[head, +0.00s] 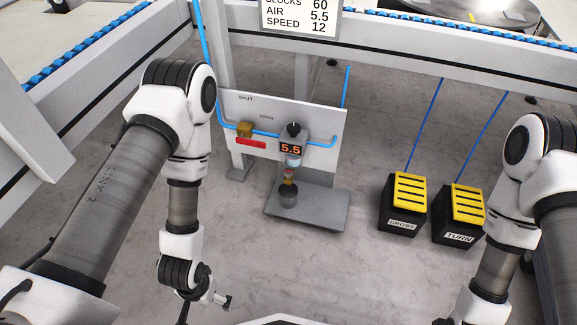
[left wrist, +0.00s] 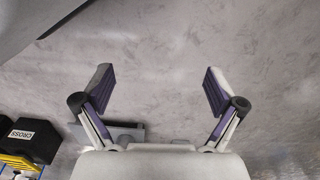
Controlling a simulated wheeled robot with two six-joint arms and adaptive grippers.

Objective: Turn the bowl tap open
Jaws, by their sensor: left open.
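A grey-white panel (head: 245,108) carries a pressure unit (head: 291,147) with a black knob and a display reading 5.5. A clear bowl (head: 293,161) hangs under the unit. Below it is a small red and brass fitting (head: 289,175), apparently the bowl tap; its setting is too small to tell. A dark cup (head: 288,198) stands beneath it. My left gripper (head: 221,299) is nearer the camera, below and left of the panel, apart from it. In the left wrist view this gripper (left wrist: 158,78) is open and empty over the floor. My right gripper is outside the frame.
A red lever (head: 251,143) sits under a brass valve (head: 244,129) left of the unit. The stand's grey base plate (head: 325,218) is on the floor. Two yellow-topped black boxes, CROSS (head: 403,205) and TURN (head: 459,217), stand right. Blue air lines and frame beams surround the panel.

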